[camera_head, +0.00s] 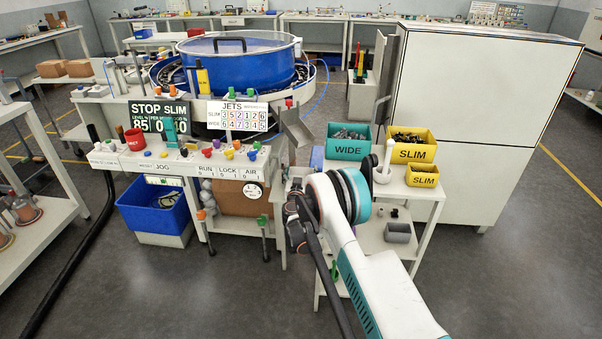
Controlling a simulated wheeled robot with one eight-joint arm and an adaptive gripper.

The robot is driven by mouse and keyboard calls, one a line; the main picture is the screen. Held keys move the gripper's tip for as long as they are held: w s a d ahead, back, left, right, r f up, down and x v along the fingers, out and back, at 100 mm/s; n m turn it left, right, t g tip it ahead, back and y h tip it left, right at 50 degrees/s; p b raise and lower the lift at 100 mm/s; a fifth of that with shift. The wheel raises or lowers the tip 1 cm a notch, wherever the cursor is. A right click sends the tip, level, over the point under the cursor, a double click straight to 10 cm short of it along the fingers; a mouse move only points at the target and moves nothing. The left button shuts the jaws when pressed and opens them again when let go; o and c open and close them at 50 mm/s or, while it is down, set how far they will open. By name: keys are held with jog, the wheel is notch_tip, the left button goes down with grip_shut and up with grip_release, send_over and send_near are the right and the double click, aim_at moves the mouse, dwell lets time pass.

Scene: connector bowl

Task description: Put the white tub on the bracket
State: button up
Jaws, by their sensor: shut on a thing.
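My gripper (296,212) is at the end of my arm, low in front of the gap between the feeder bench and the white side table. It is small, dark and partly hidden by my own wrist. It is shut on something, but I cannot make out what. A small round white vessel (381,176) with an upright white post stands on the side table, right of my wrist; I cannot tell whether it is the white tub. No bracket can be picked out with certainty. A grey sloping chute (297,128) is above and behind my gripper.
A green WIDE bin (347,147) and yellow SLIM bins (410,150) stand on the side table (437,189). The feeder bench carries a blue bowl (238,72), signs and knobs. A tall white cabinet (485,110) blocks the back right. Floor is clear at right.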

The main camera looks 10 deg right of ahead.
jog(key=shift+s+r, duration=0.1)
jog(key=o, duration=1)
jog(key=shift+s+a, duration=0.1)
jog(key=shift+s, duration=0.05)
jog(key=p+v, duration=0.4)
jog(key=v, duration=0.6)
jog(key=shift+s+r, duration=0.15)
jog(key=shift+s, duration=0.05)
jog(key=shift+s+a, duration=0.25)
jog(key=shift+s, duration=0.35)
